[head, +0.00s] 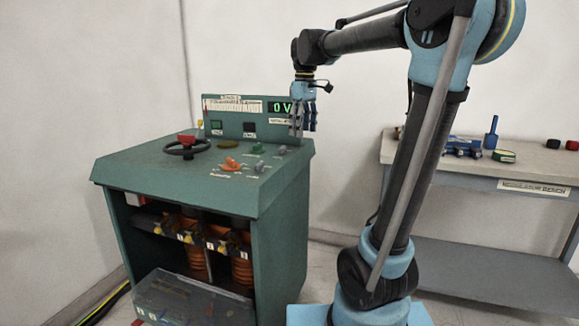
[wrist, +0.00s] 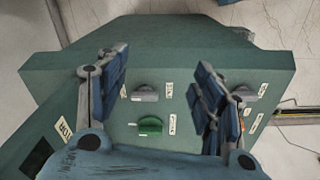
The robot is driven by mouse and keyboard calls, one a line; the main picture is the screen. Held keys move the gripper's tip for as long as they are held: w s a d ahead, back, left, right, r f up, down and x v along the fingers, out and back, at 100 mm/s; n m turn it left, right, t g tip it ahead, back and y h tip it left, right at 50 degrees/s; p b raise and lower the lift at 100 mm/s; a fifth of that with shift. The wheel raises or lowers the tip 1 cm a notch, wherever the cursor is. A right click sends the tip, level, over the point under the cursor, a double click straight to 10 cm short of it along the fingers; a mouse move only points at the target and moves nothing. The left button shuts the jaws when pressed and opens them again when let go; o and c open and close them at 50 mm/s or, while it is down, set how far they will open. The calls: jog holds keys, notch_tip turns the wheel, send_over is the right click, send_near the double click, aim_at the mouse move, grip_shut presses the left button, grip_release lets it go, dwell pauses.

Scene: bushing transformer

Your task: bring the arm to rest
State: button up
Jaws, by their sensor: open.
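My gripper (head: 304,115) hangs pointing down above the right rear part of the green console (head: 140,170), near the display reading "0 V" (head: 281,107). In the wrist view my gripper (wrist: 165,85) has its two blue fingers spread wide apart with nothing between them. Beyond the fingers the console top (wrist: 150,60) shows a grey knob (wrist: 146,92) and a green knob (wrist: 150,126). Another grey knob (wrist: 244,93) is beside the right finger and partly hidden by it. My arm rises from its base at the right and bends over toward the console.
The console top carries a black handwheel with a red part (head: 186,145) and an orange knob (head: 231,163). Orange coiled bushings (head: 242,268) stand inside its open front, above a clear bin (head: 190,299). A bench (head: 480,172) with tools stands at the right against the wall.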

jog(key=s+d+f+m+t, duration=0.1)
jog(key=s+d+f+m, duration=0.4)
jog(key=s+f, duration=0.7)
jog(key=s+d+f+m, duration=0.6)
jog(key=s+d+f, duration=0.3)
jog(key=s+f, duration=0.4)
notch_tip(320, 180, down, 4)
jog(key=shift+s+d+r+t, duration=0.2)
jog(key=shift+s+d+t, duration=0.1)
jog(key=shift+t, duration=0.1)
